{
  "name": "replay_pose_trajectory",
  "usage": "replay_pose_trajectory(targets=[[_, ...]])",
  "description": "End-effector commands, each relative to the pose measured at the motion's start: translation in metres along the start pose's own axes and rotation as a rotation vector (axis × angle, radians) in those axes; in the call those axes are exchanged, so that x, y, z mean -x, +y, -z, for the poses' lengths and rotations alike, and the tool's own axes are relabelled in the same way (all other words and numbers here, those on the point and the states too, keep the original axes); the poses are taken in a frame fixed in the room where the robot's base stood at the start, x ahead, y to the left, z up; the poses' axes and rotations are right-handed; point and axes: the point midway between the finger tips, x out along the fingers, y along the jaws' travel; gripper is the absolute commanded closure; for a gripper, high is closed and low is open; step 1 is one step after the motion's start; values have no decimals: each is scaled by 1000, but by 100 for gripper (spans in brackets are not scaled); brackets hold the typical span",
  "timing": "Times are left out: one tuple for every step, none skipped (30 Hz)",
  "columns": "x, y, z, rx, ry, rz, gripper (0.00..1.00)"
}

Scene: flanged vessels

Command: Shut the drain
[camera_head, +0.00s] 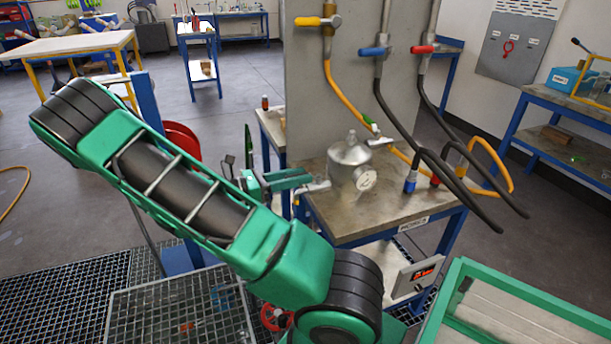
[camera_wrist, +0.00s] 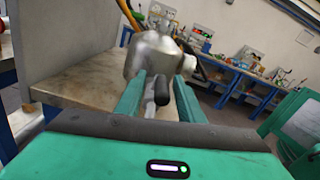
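A silver flanged vessel (camera_head: 347,160) with a round gauge (camera_head: 366,179) stands on the bench (camera_head: 385,208). A small grey fitting (camera_head: 319,187), seemingly the drain, sticks out from its left side towards my gripper (camera_head: 290,180). In the wrist view the vessel (camera_wrist: 150,53) is just ahead of my gripper (camera_wrist: 160,77). A dark lever or handle end (camera_wrist: 162,90) lies between the two green fingers. The fingers stand apart, with gaps visible beside the handle. I cannot tell the drain's setting.
Yellow, blue and red valves (camera_head: 373,51) with hanging hoses (camera_head: 410,120) are on the grey panel (camera_head: 345,85) behind the vessel. A green-framed case (camera_head: 450,290) is at the lower right. Metal grating (camera_head: 60,300) covers the floor at the left.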

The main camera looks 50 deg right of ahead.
Motion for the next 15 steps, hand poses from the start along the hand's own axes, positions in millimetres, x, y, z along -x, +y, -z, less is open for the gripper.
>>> replay_pose_trajectory(targets=[[-9, -1, 0, 1, 0, 4, 65], [-13, -1, 0, 1, 1, 3, 65], [-18, -1, 0, 1, 1, 3, 65], [-22, 0, 0, 1, 1, 3, 65], [-25, 0, 0, 1, 1, 2, 65], [-29, 0, 0, 1, 1, 3, 65], [-31, -1, 0, 1, 0, 2, 65], [-32, 0, 0, 0, 0, 2, 65], [-34, 0, 0, 0, 0, 1, 65], [-36, 0, 0, 0, 0, 1, 65], [-36, 0, 0, -1, 0, 1, 65], [-37, 0, 0, -1, 0, 1, 65], [-38, 0, 0, -1, 0, 1, 65], [-38, 0, 0, -1, 0, 1, 65], [-38, 0, 0, -1, 1, 1, 65]])
